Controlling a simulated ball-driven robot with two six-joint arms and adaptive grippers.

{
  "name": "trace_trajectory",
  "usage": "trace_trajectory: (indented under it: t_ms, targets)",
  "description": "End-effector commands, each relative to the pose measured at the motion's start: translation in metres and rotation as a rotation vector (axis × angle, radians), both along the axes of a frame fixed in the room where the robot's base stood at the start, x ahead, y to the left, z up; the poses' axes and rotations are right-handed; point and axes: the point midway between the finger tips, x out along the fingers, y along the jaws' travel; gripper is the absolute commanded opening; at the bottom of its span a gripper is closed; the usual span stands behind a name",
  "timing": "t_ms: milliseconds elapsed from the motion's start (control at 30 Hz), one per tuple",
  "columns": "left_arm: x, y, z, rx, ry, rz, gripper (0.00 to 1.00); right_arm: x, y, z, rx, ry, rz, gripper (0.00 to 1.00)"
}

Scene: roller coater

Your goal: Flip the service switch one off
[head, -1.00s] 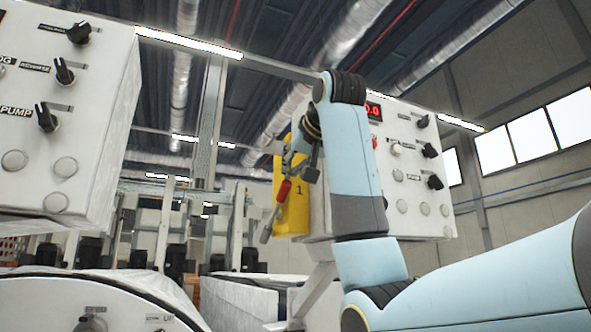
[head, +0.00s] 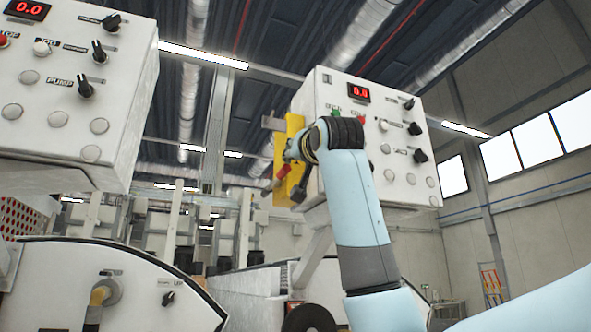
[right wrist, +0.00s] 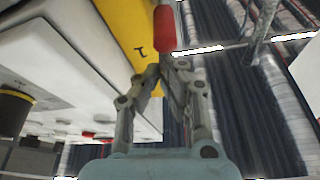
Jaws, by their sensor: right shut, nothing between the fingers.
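The service switch is a yellow box (head: 292,126) on the left side of the far white control cabinet. It has a red handle (head: 283,171), and a grey piece juts out at its upper left edge. My right gripper (head: 289,156) is in front of the box, close to the handle and partly hidden by my own wrist. In the right wrist view the shut fingertips (right wrist: 165,65) are just below the end of the red handle (right wrist: 164,28), with nothing between them. The yellow box (right wrist: 127,22) with its printed 1 is behind. I cannot tell whether they touch the handle. My left gripper is not in view.
The far cabinet (head: 326,100) carries knobs, buttons and a red display. A similar white cabinet (head: 60,112) stands at the near left. A rounded white machine housing (head: 60,285) fills the lower left. There is open air between the cabinets.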

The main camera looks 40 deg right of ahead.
Motion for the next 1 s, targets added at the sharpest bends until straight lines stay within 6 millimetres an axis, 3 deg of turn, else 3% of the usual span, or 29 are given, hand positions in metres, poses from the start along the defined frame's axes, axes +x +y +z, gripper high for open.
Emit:
trace_trajectory:
  t_ms: [33, 500, 667, 1000]
  targets:
    - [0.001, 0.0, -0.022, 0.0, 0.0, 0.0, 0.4, 0.0, 0.0, -0.019, -0.009, -0.038, 0.0, 0.0]
    - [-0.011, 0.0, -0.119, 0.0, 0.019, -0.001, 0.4, 0.001, 0.0, -0.064, -0.106, -0.436, 0.0, 0.0]
    - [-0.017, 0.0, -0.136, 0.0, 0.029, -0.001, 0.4, 0.003, 0.0, -0.072, -0.129, -0.533, 0.001, 0.0]
    - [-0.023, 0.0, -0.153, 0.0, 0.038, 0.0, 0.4, 0.005, -0.001, -0.078, -0.128, -0.531, 0.001, 0.0]
